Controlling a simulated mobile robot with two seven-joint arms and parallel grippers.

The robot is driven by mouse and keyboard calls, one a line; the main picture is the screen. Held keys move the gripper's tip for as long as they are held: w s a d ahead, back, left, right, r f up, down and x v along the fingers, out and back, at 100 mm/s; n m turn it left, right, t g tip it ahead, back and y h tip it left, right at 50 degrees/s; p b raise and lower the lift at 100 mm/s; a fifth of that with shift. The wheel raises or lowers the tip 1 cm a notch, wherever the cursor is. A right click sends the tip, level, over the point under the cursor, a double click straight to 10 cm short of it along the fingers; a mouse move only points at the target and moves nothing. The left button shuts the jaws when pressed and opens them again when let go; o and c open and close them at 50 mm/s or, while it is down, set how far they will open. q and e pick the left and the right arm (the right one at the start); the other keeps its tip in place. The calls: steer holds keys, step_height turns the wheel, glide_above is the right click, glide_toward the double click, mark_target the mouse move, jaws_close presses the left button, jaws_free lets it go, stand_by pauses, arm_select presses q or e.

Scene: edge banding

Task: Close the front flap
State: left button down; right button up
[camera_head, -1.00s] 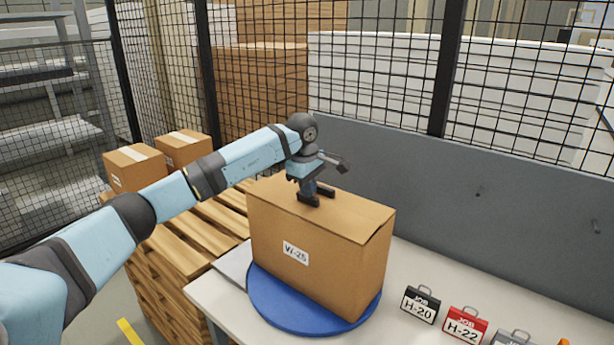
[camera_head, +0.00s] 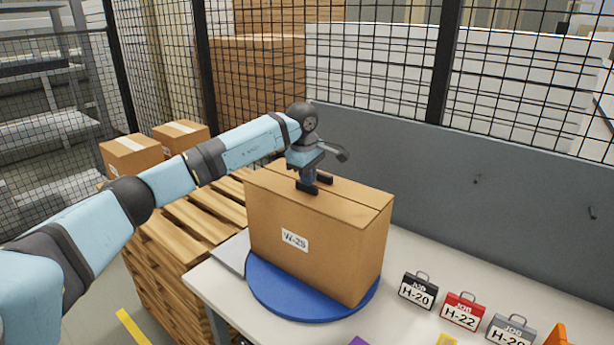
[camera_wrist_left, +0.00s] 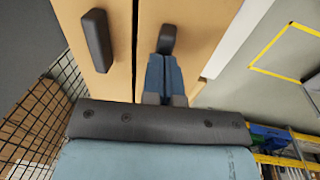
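A brown cardboard box (camera_head: 300,245) labelled W-25 stands upright on a blue round turntable (camera_head: 300,305). Its top flaps lie about flat, with a seam (camera_head: 345,190) running lengthwise between the front flap (camera_head: 335,206) and the back flap (camera_head: 362,193). My left gripper (camera_head: 315,183) points down at the box top, its fingers apart with nothing between them. In the left wrist view the two dark fingertips (camera_wrist_left: 132,40) sit on either side of the seam. They are at or just above the cardboard; I cannot tell if they touch. My right gripper is not seen.
Job tags H-20 (camera_head: 418,290) and H-22 (camera_head: 463,310), plus a grey one (camera_head: 510,331), stand on the white table (camera_head: 425,255) to the right. A wooden pallet stack (camera_head: 165,255) with two small boxes stands left. A grey panel and mesh fence rise behind.

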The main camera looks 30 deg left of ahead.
arm_select(q)
steer(key=shift+w+r+p, duration=0.3)
steer(key=shift+p, duration=0.15)
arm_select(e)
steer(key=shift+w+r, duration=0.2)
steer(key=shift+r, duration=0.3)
arm_select(q)
step_height(320, 180, up, 4)
steer(key=p, duration=0.2)
steer(key=shift+s+r+p, duration=0.1)
steer(key=shift+s+p, duration=0.05)
steer(key=shift+p, duration=0.15)
step_height(320, 180, up, 9)
steer(key=b, duration=0.2)
steer(key=shift+r+b, duration=0.2)
steer(key=shift+b, duration=0.15)
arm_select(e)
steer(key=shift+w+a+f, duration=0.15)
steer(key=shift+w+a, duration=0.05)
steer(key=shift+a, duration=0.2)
